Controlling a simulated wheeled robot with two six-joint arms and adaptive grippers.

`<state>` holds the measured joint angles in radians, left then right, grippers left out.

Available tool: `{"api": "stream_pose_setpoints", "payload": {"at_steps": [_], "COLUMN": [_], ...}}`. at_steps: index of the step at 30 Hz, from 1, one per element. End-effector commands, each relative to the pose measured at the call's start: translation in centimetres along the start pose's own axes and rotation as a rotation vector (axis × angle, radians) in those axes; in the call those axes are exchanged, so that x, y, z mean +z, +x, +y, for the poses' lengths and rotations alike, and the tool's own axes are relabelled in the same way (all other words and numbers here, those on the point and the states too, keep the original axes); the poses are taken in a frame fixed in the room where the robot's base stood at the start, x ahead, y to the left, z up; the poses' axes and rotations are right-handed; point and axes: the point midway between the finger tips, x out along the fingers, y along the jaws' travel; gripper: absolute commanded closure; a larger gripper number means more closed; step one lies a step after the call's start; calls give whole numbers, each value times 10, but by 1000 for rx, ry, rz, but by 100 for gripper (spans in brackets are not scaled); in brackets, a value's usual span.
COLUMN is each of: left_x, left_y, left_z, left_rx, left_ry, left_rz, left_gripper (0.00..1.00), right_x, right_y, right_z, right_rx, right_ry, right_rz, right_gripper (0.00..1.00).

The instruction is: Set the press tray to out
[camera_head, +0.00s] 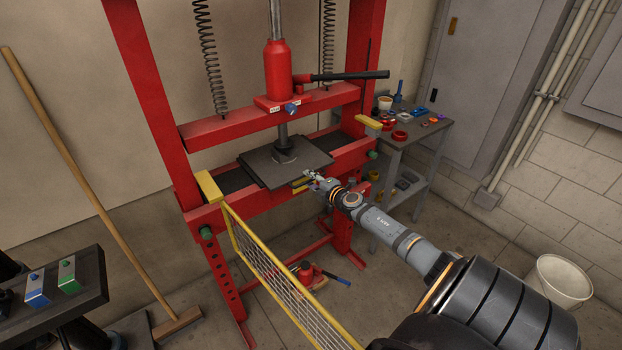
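The press tray (262,172) is a dark flat plate on the bed of the red press (191,138). The press ram (284,145) comes down over its middle. My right gripper (309,177) is at the front edge of the tray, close to a small yellow part there. Its fingers are too small in the picture to tell whether they are open or shut, or whether they touch the tray. My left gripper does not show.
A yellow mesh guard (274,281) stands in front of the press, left of my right arm. A grey side table (431,131) with small parts stands at right. A white bucket (556,284), a broom (73,167) and a red jack (308,274) are on the floor.

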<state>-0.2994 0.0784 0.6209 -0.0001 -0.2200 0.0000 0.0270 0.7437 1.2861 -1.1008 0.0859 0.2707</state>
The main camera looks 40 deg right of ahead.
Motion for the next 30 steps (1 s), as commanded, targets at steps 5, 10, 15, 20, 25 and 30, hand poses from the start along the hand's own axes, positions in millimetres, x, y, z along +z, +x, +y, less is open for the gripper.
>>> {"api": "stream_pose_setpoints", "payload": {"at_steps": [5,10,15,20,25,30], "left_x": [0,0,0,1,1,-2], "left_y": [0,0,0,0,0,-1], "left_z": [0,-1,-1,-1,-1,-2], "left_rx": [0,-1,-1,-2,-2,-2], "left_ry": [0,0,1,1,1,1], "left_rz": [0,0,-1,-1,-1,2], "left_gripper": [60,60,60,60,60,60], "right_x": [0,0,0,0,0,1], "right_y": [1,0,0,0,0,2], "right_z": [0,0,-2,-3,-4,-5], "right_rx": [0,0,-2,-4,-6,-8], "right_ry": [0,0,0,1,1,4], "right_rz": [0,0,0,0,0,0], "right_gripper": [70,86,100,100,100,100]}}
